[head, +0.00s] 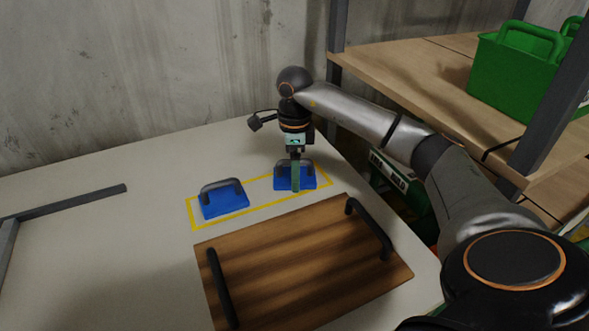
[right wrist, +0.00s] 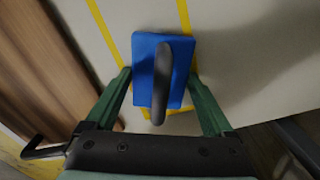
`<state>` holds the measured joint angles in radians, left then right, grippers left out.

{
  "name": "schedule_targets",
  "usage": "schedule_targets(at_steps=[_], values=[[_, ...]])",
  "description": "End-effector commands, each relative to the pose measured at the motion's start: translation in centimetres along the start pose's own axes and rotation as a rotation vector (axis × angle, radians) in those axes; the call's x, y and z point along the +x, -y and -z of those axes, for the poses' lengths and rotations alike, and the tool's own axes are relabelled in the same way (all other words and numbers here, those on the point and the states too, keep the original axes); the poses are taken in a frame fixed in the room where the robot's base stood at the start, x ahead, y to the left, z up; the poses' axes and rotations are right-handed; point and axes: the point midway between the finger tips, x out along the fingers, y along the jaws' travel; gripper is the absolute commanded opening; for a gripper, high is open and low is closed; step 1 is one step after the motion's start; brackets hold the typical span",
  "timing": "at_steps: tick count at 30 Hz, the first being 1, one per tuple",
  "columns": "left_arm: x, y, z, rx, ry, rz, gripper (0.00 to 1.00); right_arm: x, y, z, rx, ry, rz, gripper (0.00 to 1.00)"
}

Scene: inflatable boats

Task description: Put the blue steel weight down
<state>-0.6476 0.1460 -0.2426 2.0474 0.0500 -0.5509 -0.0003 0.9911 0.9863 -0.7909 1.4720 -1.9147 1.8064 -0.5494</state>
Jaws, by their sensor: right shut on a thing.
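Two blue steel weights with dark handles are at the yellow outline on the table. My right gripper (head: 296,187) is shut on the right-hand blue weight (head: 281,178), coming from above. In the right wrist view the green fingers (right wrist: 160,74) lie along both sides of this blue weight (right wrist: 143,54), with its handle between them. The held weight is level, over the right end of the outline; I cannot tell whether its underside touches the table. The other blue weight (head: 223,205) rests inside the left part of the outline. My left gripper is not in view.
A wooden board (head: 300,255) with two black handles lies in front of the yellow outline (head: 196,222). A grey metal bar (head: 75,200) is at the left. Shelving with a green caddy (head: 515,72) stands right. The table (head: 110,255) is bare left of the board.

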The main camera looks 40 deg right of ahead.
Motion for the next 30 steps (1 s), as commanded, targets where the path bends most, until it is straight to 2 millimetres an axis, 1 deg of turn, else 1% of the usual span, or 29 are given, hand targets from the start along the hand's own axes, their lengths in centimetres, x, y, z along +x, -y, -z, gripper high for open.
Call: schedule_targets(at_steps=[1, 7, 8, 10, 11, 17, 20, 23, 26, 30], values=[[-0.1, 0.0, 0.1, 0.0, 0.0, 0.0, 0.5, -0.3, 0.1, -0.1, 0.0, 0.005, 0.004, 0.0], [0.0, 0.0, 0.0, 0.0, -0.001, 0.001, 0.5, 0.0, 0.1, -0.1, 0.001, 0.005, 0.004, 0.0], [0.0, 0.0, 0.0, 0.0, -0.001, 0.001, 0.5, 0.2, 0.0, 0.0, 0.0, 0.0, 0.0, 0.91], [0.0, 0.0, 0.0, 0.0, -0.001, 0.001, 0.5, 0.1, 0.0, 0.0, 0.0, 0.0, 0.0, 0.98], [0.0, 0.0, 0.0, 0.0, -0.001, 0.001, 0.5, 0.1, 0.0, 0.0, 0.0, 0.0, 0.0, 1.0], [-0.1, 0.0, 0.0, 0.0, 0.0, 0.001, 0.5, 0.1, 0.0, 0.0, 0.0, 0.001, 0.0, 1.0], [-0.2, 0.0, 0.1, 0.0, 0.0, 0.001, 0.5, -0.4, 0.0, -0.1, 0.0, 0.002, 0.001, 1.0], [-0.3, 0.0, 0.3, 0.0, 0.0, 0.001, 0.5, -1.7, 0.1, -0.1, 0.0, 0.004, 0.003, 1.0], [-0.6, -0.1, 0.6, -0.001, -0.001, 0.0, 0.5, -3.7, 0.1, -0.1, 0.0, 0.004, 0.004, 1.0], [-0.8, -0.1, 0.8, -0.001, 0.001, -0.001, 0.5, -6.9, 0.1, -0.1, 0.0, 0.005, 0.003, 1.0]])
